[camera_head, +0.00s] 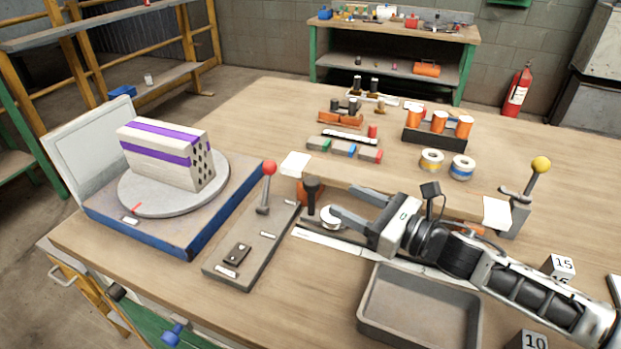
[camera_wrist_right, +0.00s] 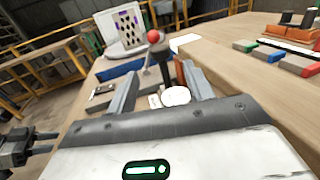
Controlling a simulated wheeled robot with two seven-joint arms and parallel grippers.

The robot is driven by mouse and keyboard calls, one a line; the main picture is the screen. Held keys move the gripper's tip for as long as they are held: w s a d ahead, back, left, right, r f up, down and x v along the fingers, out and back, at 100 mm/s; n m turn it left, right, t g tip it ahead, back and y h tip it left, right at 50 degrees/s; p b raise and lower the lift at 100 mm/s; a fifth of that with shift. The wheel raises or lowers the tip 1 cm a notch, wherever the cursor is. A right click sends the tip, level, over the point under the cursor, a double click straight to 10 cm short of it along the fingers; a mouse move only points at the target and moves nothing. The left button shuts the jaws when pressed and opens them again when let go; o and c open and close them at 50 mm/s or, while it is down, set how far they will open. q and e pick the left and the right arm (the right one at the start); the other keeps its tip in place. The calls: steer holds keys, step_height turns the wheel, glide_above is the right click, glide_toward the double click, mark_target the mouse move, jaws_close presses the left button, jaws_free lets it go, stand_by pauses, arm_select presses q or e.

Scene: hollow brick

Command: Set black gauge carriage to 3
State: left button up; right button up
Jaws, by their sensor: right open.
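A black upright knob (camera_head: 312,188), which looks like the black gauge carriage's handle, stands at the left end of a pale scale strip (camera_head: 345,246). A white round disc (camera_head: 330,216) lies beside it. My right gripper (camera_head: 344,200) is open and empty, its fingers pointing left toward the knob, just right of it. In the right wrist view, the black knob (camera_wrist_right: 165,62) stands just beyond the gap between the open fingers (camera_wrist_right: 158,80), with the white disc (camera_wrist_right: 176,96) nearer. The scale marks are too small to read, and my right arm hides part of the gauge.
A red-knobbed lever (camera_head: 268,170) stands left of the gauge. A striped block (camera_head: 168,152) sits on a round turntable. A grey tray (camera_head: 415,315) lies in front, with numbered blocks (camera_head: 560,266) at right. A yellow-knobbed lever (camera_head: 540,165) and spools (camera_head: 432,160) are behind.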

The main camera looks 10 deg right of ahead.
mark_target(319, 187)
steer(key=p+x, duration=0.1)
steer(key=x, duration=0.8)
steer(key=shift+w+a, duration=0.25)
steer(key=shift+w, duration=0.05)
steer(key=shift+d, duration=0.1)
jaws_close()
